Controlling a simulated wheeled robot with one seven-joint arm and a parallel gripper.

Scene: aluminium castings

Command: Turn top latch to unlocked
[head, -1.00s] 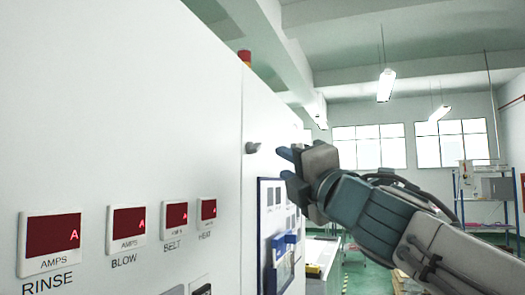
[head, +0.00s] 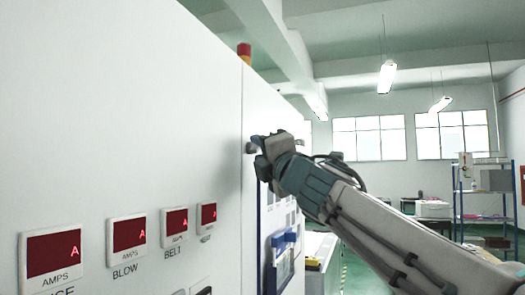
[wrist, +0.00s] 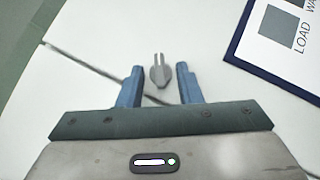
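The top latch (wrist: 159,73) is a small grey knob with a forked tip on the white cabinet face, beside a panel seam. In the wrist view it stands between and just beyond the two blue fingers of my gripper (wrist: 160,85), which are open with a gap on each side of it. In the head view the latch (head: 250,147) shows only in part, at the tip of my gripper (head: 258,148), which hides the rest. I cannot tell from the head view whether the fingers touch it.
The white cabinet wall (head: 100,120) with red amp displays (head: 55,256) fills the left. A blue-framed panel (wrist: 285,35) lies right of the latch in the wrist view. A blue handle (head: 284,240) sticks out lower on the cabinet. The room at right is open, with a shelf rack (head: 484,195) far back.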

